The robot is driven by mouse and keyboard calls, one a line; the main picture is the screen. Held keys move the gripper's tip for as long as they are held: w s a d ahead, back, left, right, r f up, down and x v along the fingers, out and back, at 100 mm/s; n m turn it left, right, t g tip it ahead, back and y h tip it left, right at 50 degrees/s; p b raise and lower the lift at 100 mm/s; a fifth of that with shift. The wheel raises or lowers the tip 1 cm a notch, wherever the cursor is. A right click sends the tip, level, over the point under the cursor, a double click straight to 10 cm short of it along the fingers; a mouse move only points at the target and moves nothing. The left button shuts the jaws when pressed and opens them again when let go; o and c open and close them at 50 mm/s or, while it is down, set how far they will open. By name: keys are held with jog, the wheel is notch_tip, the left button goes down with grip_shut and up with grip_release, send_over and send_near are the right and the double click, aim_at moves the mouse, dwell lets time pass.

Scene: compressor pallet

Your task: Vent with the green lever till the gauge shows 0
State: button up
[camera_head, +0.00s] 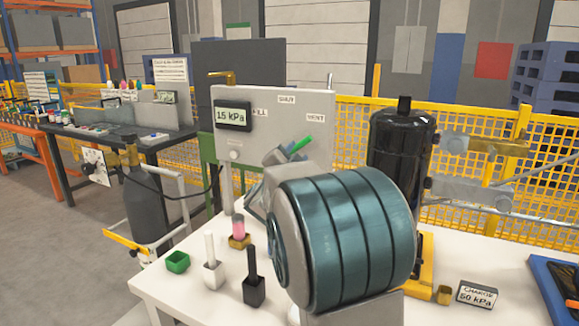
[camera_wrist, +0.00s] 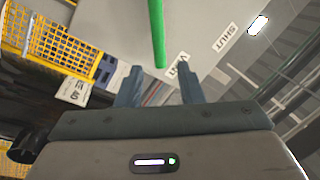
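The grey valve panel (camera_head: 262,100) stands at the back of the white table. Its gauge (camera_head: 233,116) reads 15 kPa. The green lever (camera_head: 301,146) slants up to the right, toward the VENT label (camera_head: 317,118). In the wrist view the green lever (camera_wrist: 157,32) comes down from the top edge, its end close to the VENT label. My gripper (camera_wrist: 160,80) is open, its two fingers apart with nothing clasped between them. The lever's end appears just past the fingertips, in line with the gap. In the head view my arm hides most of the gripper and the lever's base.
A black tank (camera_head: 402,150) stands right of the panel. A "CHARGE 50 kPa" sign (camera_head: 477,294) lies front right.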

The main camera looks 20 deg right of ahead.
jog(key=v, duration=0.5)
jog(key=shift+s+a, duration=0.25)
jog(key=shift+s, duration=0.05)
jog(key=s+a+n+g+y+p, duration=0.1)
jog(key=s+a+n+y+p, duration=0.2)
jog(key=a+n+y+p, duration=0.3)
jog(key=s+a+n+g+y+p, duration=0.1)
jog(key=s+a+n+y+p, duration=0.25)
jog(key=a+n+y, duration=0.3)
jog(key=s+f+n+g+p, duration=0.2)
jog(key=s+g, duration=0.3)
jog(key=s, duration=0.6)
jog(key=s+a+f+n+g+p, duration=0.1)
jog(key=s+g+p, duration=0.4)
jog(key=s, duration=0.7)
jog(key=shift+f+n+y, duration=0.35)
jog(key=shift+f+n, duration=0.15)
jog(key=shift+n, duration=0.75)
jog(key=shift+a, duration=0.1)
dwell(2.3)
